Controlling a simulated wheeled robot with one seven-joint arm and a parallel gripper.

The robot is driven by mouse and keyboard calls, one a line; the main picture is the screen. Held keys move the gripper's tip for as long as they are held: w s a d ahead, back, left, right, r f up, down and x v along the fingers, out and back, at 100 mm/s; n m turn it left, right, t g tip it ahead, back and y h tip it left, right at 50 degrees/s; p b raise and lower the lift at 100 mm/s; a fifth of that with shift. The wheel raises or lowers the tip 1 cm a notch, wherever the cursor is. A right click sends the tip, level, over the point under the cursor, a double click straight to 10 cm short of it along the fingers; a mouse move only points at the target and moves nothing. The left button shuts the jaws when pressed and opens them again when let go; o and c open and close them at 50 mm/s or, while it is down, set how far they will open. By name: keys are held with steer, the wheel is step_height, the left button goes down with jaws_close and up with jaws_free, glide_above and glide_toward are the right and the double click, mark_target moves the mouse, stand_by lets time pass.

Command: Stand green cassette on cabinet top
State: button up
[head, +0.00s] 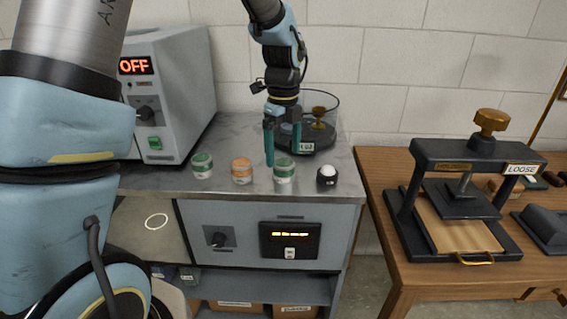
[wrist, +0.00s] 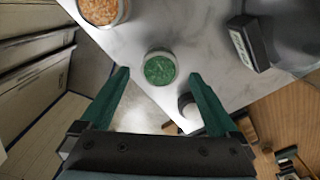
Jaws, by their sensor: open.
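A small round pot with green contents (head: 284,171) stands upright on the grey cabinet top (head: 222,190), near its front edge. My gripper (head: 283,155) is open above and just behind this pot, fingers pointing down, with nothing between them. In the wrist view the green pot (wrist: 160,68) shows ahead between the open fingertips (wrist: 158,80), apart from both. A second green pot (head: 202,166) stands farther left on the top. I cannot make out anything that is clearly a green cassette; small dark greenish items (head: 190,275) on the shelf below are too small to tell.
An orange pot (head: 242,171) and a black holder with a white ball (head: 327,176) flank the green pot. A glass vessel (head: 322,125) stands behind my gripper. A grey device reading OFF (head: 175,85) is at left; a press (head: 465,175) stands on the wooden table.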

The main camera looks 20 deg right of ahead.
mark_target(283, 162)
step_height(283, 162, up, 8)
steer(key=b, duration=0.1)
steer(key=a+n, duration=0.2)
steer(key=a, duration=0.1)
steer(key=w+a+f+n, duration=0.1)
steer(key=a+n, duration=0.2)
steer(key=w+a+f+n, duration=0.1)
steer(key=a+n, duration=0.2)
steer(key=shift+a+f, duration=0.15)
steer(key=shift+a, duration=0.1)
steer(key=s+a+f+n, duration=0.3)
steer(key=a+n, duration=0.7)
steer(key=n, duration=0.1)
steer(key=s+a+f+n+t, duration=0.1)
steer(key=s+a+f+n, duration=0.2)
steer(key=a+n, duration=0.8)
steer(key=shift+t, duration=0.3)
